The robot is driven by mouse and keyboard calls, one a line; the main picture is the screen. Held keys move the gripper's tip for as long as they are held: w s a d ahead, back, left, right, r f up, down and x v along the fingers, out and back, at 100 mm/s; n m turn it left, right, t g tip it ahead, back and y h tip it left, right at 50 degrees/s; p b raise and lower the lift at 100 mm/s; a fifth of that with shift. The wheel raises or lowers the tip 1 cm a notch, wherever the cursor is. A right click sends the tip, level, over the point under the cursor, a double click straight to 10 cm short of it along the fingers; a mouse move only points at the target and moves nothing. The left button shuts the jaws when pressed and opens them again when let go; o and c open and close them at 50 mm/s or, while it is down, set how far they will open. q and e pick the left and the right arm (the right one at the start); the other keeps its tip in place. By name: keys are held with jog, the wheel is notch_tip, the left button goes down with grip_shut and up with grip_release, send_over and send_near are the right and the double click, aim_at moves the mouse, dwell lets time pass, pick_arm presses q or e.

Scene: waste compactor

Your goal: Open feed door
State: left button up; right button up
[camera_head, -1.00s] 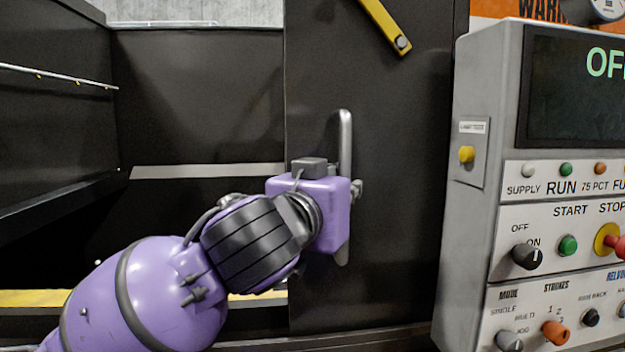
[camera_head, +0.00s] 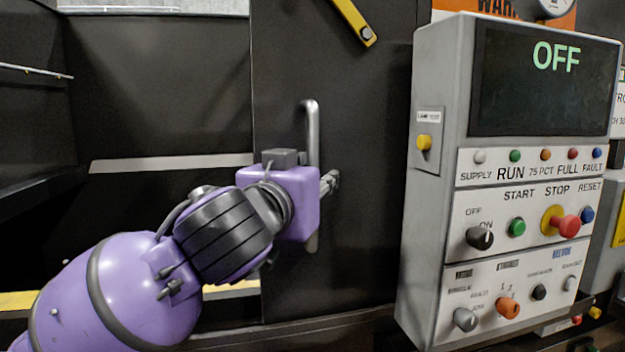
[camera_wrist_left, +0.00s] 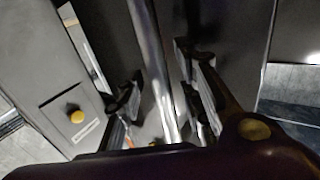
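The feed door (camera_head: 365,130) is a dark sliding-type panel with a vertical grey bar handle (camera_head: 312,125). To its left is a dark opening crossed by a pale strip. My left gripper (camera_head: 331,182) is at the handle's middle, its purple wrist hiding part of the bar. In the left wrist view the handle bar (camera_wrist_left: 149,50) runs between the two dark fingers of the left gripper (camera_wrist_left: 160,92), with a gap visible on each side. The fingers look open around the bar. My right gripper is not in view.
A grey control panel (camera_head: 434,220) stands close to the right of the door, with knobs, buttons and a display (camera_head: 545,80) reading OFF. A yellow bar (camera_head: 353,20) is on the upper door. A dark side wall (camera_head: 32,110) is at the left.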

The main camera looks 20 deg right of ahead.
pick_arm(q)
jog(key=v, duration=1.2)
